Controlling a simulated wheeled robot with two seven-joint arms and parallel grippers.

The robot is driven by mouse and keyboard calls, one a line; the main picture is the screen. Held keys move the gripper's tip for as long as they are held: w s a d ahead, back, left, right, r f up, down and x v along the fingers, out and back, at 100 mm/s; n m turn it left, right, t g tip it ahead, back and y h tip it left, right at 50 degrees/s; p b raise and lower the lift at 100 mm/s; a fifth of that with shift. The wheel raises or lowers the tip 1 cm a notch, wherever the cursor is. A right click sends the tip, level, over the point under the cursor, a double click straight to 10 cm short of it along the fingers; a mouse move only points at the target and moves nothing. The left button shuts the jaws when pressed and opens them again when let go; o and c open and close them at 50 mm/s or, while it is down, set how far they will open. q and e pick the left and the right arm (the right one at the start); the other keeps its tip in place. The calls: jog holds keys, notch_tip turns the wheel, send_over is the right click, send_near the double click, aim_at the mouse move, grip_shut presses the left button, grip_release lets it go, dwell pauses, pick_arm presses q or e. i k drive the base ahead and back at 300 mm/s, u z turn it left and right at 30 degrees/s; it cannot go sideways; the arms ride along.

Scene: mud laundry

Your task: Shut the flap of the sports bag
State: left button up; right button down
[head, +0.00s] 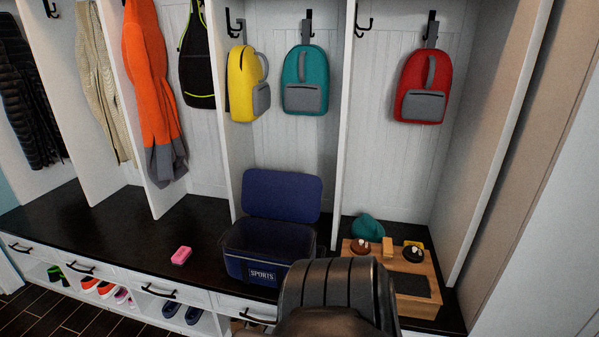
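The blue sports bag (262,268), with a "SPORTS" label on its front, stands on the dark bench. Its flap (282,195) is up, tilted back behind the bag, and the dark inside shows. A dark arm link of mine rises at the bottom centre, in front of the bench and close to the bag's right front corner. I cannot tell from this view whether it touches the bag. Neither of my grippers shows in this view.
A wooden box (418,301) with brushes on top stands right of the bag, with a teal cap (367,227) behind it. A pink item (181,255) lies left. White dividers (338,130) separate the bays. Yellow (243,82), teal (305,80) and red (422,86) backpacks hang above.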

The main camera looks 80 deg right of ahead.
aim_at(280, 196)
jog(key=z, duration=1.65)
jog(key=i, duration=0.5)
